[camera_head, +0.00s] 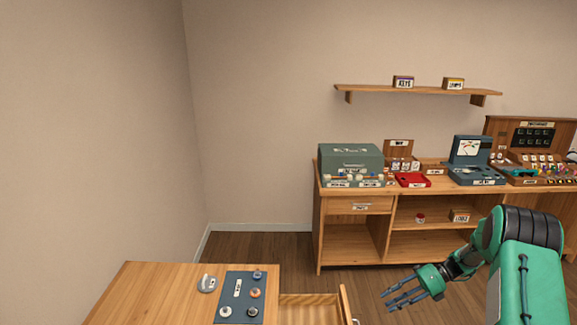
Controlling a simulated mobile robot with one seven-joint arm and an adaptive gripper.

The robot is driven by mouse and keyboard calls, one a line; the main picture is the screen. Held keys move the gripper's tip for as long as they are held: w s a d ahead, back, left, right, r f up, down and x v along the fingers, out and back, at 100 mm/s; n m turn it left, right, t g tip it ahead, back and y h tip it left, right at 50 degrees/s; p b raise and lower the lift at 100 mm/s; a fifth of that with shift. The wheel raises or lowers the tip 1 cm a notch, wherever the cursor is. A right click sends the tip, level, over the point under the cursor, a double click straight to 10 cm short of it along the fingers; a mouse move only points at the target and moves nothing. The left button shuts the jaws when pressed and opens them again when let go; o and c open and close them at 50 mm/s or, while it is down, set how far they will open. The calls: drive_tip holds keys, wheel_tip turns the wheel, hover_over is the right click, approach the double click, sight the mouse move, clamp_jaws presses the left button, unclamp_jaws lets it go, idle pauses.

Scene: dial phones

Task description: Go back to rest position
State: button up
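My gripper (387,300) hangs in the lower right, in front of the workbench and to the right of the near table. Its dark fingers point left and look spread apart, with nothing visible between them. My green arm bends down to it from the right edge of the view. The gripper is clear of the table and the bench.
The near wooden table (139,294) bears a dark mat (238,287) with several round parts and a pale round piece (207,283) beside it. Its drawer (309,299) is pulled out, empty where visible. The workbench (357,204) holds boxes and trays. A wall shelf (419,91) hangs above.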

drive_tip(key=s+a+r+n+h, duration=0.2)
drive_tip(key=s+a+r+n, duration=0.25)
drive_tip(key=r, duration=0.45)
drive_tip(key=s+a+r+n+h, duration=0.3)
drive_tip(key=s+r+n, duration=0.15)
drive_tip(key=r, duration=0.35)
drive_tip(key=s+a+r+n+h, duration=0.2)
drive_tip(key=s+a+r+n, duration=0.25)
drive_tip(key=r, duration=0.45)
drive_tip(key=s+a+r+n+t+h, duration=0.2)
drive_tip(key=s+n, duration=0.6)
drive_tip(key=s, duration=0.5)
drive_tip(key=s+a+r+n+t+h, duration=0.1)
drive_tip(key=s+r+n+t+h, duration=0.2)
drive_tip(key=s, duration=0.9)
wheel_tip(320, 180, up, 4)
drive_tip(key=n+t, duration=0.2)
drive_tip(key=n, duration=0.3)
drive_tip(key=shift+s+a+r, duration=0.15)
drive_tip(key=shift+s+a, duration=0.2)
drive_tip(key=shift+o, duration=0.2)
